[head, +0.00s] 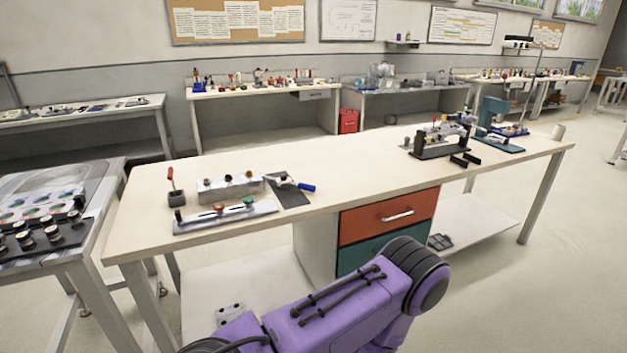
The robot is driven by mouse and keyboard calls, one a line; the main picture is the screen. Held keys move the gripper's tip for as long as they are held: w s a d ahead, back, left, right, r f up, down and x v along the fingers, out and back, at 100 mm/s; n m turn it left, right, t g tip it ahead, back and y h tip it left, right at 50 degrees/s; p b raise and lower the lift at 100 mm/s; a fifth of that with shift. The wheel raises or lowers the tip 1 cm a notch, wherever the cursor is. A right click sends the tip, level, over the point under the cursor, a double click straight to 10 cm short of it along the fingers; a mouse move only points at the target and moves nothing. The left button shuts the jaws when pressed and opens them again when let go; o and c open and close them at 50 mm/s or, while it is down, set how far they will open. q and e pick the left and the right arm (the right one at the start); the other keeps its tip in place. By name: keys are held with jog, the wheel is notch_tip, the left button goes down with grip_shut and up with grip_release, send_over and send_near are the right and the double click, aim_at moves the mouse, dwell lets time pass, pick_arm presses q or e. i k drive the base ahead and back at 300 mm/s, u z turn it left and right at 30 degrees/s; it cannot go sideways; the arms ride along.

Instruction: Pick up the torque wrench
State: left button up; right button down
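A tool with a blue handle and a pale metal shaft, which looks like the torque wrench (306,187), lies on a dark mat (292,197) on the left half of the long workbench (350,166). Its metal end is small and hard to make out. A purple link of one of my arms reaches up from the bottom edge in front of the bench. Neither of my grippers is in view.
A grey block with knobs (230,188), a metal rail with coloured knobs (226,216) and a red-handled tool in a dark holder (176,197) stand left of the mat. Fixtures (440,142) stand at the bench's right. The middle benchtop is clear. A red drawer (385,217) is below.

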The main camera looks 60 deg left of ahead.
aim_at(287, 184)
jog(key=u, duration=0.25)
jog(key=i, duration=0.75)
jog(key=u, duration=0.5)
